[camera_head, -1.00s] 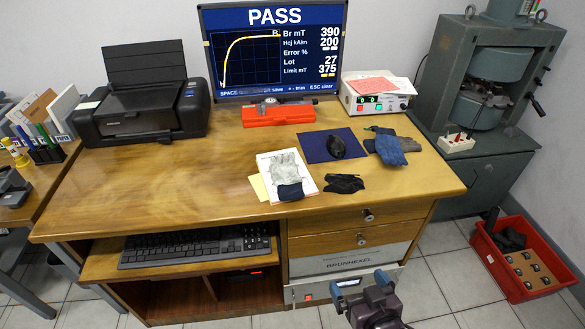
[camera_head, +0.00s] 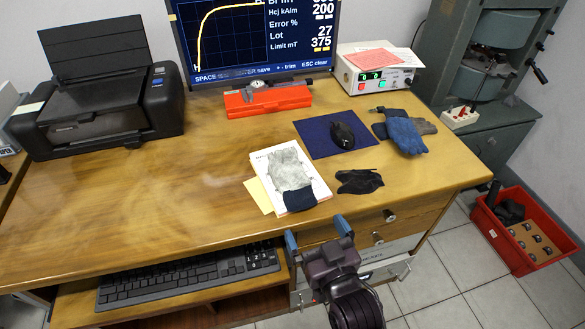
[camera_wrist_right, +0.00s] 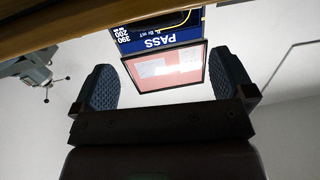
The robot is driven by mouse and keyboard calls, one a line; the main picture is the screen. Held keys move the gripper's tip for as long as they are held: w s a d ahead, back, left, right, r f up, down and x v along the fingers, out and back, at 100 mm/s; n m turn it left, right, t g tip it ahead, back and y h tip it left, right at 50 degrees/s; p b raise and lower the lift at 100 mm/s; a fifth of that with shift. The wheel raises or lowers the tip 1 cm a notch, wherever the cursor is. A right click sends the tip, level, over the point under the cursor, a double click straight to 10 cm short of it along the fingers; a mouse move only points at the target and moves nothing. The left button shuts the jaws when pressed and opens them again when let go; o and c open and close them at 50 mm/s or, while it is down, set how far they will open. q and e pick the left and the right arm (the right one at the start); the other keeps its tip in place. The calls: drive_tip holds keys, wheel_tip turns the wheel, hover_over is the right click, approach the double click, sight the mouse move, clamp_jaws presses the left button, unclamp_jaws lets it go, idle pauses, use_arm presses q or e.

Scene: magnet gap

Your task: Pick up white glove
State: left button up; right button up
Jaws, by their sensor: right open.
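The white glove (camera_head: 288,170) is pale grey-white with a dark navy cuff (camera_head: 300,198). In the head view it lies on a white sheet (camera_head: 318,184) near the desk's front edge, cuff toward me. My right gripper (camera_head: 317,236) is in front of the desk edge, below and slightly right of the glove, apart from it. Its blue fingertips are spread wide with nothing between them. In the right wrist view the open fingers (camera_wrist_right: 162,88) face the wall and monitor, and the glove is not seen. My left gripper is not in view.
A black glove (camera_head: 358,181) lies right of the sheet. Blue and grey gloves (camera_head: 405,134) lie farther right, beside a mouse (camera_head: 343,134) on a blue mat (camera_head: 313,136). A red case (camera_head: 268,101) lies behind. The left desk top (camera_head: 130,215) is clear.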

sight(299, 191)
drive_tip(key=x, duration=0.4)
drive_tip(key=shift+w+r+b, duration=0.1)
drive_tip(key=shift+w+b, duration=0.05)
drive_tip(key=shift+b, duration=0.25)
drive_tip(key=shift+w, duration=0.35)
drive_tip(key=shift+w+a, duration=0.25)
drive_tip(key=shift+w, duration=0.25)
drive_tip(key=b+x, duration=0.1)
drive_tip(key=x, duration=0.2)
drive_tip(key=shift+w+a, duration=0.1)
drive_tip(key=shift+w, duration=0.3)
drive_tip(key=shift+w+a+b, duration=0.15)
drive_tip(key=shift+w+b, duration=0.15)
drive_tip(key=shift+w, duration=0.1)
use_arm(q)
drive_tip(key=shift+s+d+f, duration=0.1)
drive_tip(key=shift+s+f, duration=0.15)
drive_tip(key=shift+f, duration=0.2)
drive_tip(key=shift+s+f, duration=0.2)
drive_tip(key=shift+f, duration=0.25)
